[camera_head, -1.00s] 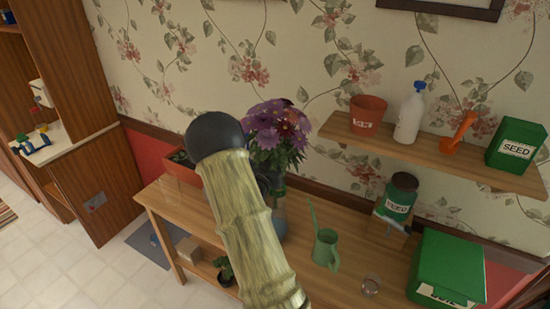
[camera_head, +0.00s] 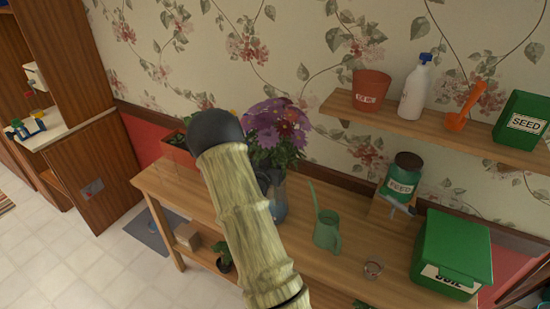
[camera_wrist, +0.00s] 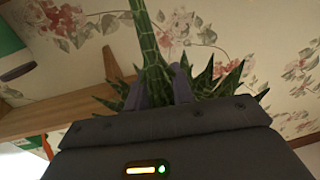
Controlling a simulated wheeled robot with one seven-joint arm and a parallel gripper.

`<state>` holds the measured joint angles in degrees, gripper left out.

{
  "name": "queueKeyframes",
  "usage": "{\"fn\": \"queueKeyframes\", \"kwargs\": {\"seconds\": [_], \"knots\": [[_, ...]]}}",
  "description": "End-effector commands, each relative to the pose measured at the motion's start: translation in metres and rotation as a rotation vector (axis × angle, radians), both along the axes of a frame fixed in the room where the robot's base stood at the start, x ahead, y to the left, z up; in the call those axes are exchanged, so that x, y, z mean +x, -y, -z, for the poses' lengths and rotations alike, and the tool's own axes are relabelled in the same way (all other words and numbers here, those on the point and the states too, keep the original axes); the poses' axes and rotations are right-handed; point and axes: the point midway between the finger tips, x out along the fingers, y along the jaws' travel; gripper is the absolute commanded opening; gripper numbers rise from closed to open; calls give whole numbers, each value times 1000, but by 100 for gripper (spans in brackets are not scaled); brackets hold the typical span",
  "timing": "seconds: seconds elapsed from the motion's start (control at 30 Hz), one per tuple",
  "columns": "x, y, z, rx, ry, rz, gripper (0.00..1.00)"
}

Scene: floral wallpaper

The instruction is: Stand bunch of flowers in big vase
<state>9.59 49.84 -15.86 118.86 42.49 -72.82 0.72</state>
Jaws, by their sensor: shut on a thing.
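The bunch of flowers (camera_head: 277,128), with purple and pink heads and green leaves, stands upright just right of my arm's dark elbow in the head view. Directly below is the big vase (camera_head: 279,198), grey-blue and upright on the wooden table, partly hidden by my arm. The leaves meet the vase's top; I cannot tell how deep the stems reach inside. In the wrist view, my gripper (camera_wrist: 160,88) is shut on the green stems (camera_wrist: 148,40), with leaves spreading on both sides. My arm mostly hides the gripper in the head view.
A planter (camera_head: 178,148) is at left. A wall shelf (camera_head: 420,130) holds several items.

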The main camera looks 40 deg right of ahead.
Motion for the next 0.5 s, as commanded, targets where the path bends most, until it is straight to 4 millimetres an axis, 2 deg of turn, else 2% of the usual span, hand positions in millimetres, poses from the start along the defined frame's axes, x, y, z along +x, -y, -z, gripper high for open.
{"fn": "queueKeyframes", "kwargs": {"seconds": [0.03,0.5], "knots": [[0,0,8,-1,0,0,0],[0,0,46,-1,0,0,0]]}}
